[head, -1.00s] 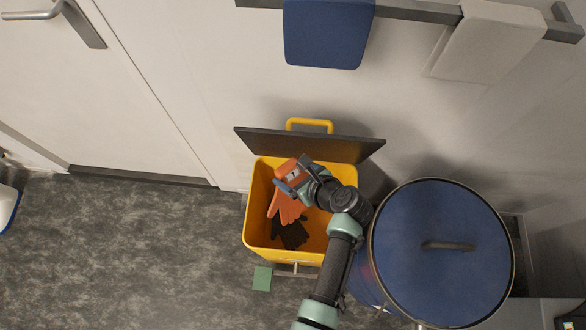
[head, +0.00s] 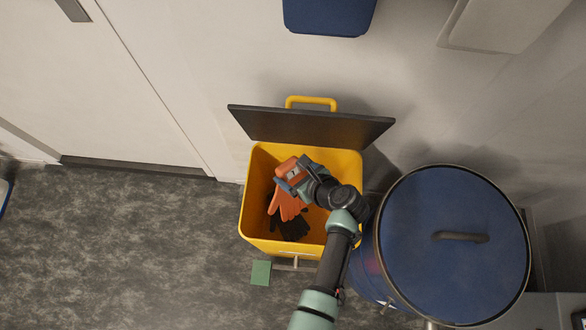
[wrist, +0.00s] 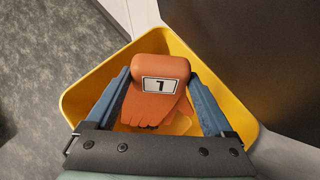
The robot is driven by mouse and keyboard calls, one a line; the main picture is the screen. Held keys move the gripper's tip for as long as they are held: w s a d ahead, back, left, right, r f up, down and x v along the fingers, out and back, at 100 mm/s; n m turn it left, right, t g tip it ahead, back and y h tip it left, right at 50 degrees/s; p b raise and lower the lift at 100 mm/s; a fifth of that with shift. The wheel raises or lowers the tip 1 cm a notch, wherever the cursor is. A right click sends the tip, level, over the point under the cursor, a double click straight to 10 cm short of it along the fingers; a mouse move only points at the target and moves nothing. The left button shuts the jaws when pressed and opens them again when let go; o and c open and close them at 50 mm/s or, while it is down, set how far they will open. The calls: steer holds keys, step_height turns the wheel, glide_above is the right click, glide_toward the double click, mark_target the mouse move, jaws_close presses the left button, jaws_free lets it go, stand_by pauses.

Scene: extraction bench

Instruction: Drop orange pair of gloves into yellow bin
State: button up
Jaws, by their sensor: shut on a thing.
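The orange pair of gloves (head: 289,205) hangs from my gripper (head: 291,177) over the opening of the yellow bin (head: 256,229). In the wrist view the gloves (wrist: 160,90) show a white label with a black mark, and my gripper (wrist: 160,92) has its two blue fingers shut on their sides. The yellow bin (wrist: 82,102) surrounds them below, its rim visible on both sides. The bin's dark lid (head: 310,127) stands open at the back. How far the gloves hang below the rim is hard to tell.
Black gloves (head: 293,228) lie inside the bin. A large blue drum (head: 440,270) with a handled lid stands close to the bin's right. A wall is behind; grey floor on the left is clear.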

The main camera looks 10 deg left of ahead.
steer(key=o, duration=1.2)
steer(key=shift+c, duration=0.2)
steer(key=shift+r, duration=0.1)
steer(key=p+v, duration=0.2)
steer(key=v, duration=1.1)
